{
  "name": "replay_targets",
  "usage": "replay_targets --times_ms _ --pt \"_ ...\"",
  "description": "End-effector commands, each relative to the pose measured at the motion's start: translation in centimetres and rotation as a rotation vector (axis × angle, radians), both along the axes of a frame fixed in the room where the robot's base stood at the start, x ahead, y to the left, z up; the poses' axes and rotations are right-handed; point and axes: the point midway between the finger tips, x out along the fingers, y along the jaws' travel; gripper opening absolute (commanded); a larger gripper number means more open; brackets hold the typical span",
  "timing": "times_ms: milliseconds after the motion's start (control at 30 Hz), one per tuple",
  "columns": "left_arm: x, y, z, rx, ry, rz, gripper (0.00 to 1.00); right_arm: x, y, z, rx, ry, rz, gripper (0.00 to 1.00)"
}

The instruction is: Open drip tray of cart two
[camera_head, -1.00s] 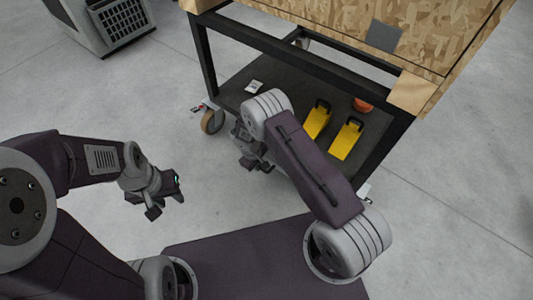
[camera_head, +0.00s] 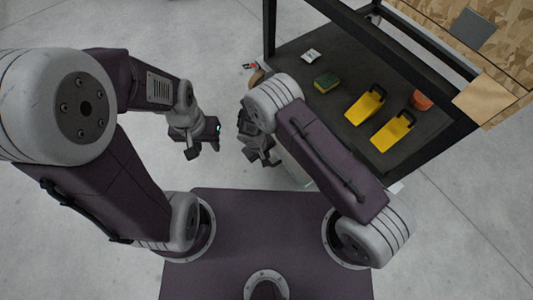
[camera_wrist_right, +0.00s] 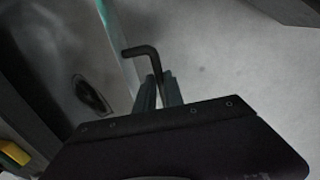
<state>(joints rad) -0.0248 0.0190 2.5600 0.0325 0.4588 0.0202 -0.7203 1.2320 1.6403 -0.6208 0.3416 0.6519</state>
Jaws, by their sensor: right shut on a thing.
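The cart (camera_head: 350,52) stands at the upper right, with a black frame and a dark lower shelf. My right gripper (camera_head: 262,153) is low beside its near left corner, partly hidden by my right arm. In the right wrist view its fingers (camera_wrist_right: 158,90) are shut on a black bent handle (camera_wrist_right: 140,51). A pale see-through sheet or tray part (camera_head: 294,172) shows beside that gripper; a teal-edged strip (camera_wrist_right: 118,40) in the wrist view may be its edge. My left gripper (camera_head: 204,142) hangs left of the right one, apart from the cart; its jaw gap is unclear.
The shelf carries two yellow tools (camera_head: 366,105), a green and yellow sponge (camera_head: 326,82), a white packet (camera_head: 311,55) and an orange object (camera_head: 421,99). Open grey floor (camera_head: 130,25) lies at the left.

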Motion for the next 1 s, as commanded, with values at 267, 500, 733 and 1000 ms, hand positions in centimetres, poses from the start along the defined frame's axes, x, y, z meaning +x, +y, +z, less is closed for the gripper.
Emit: replay_targets --times_ms 267,500,733,1000 --pt "0.0 0.0 0.0 0.0 0.0 0.0 0.36 0.1 0.1 0.0 0.002 -0.001 0.0 0.22" --pt "0.0 0.0 0.0 0.0 0.0 0.0 0.36 0.0 0.0 0.0 0.001 0.0 0.0 0.22" --pt "0.0 0.0 2.0 0.0 0.0 0.0 0.36 -0.2 0.3 2.5 0.001 -0.001 0.001 0.22" --pt "0.0 0.0 6.0 0.0 0.0 0.0 0.36 -0.9 1.3 8.4 0.002 -0.002 0.002 0.22"
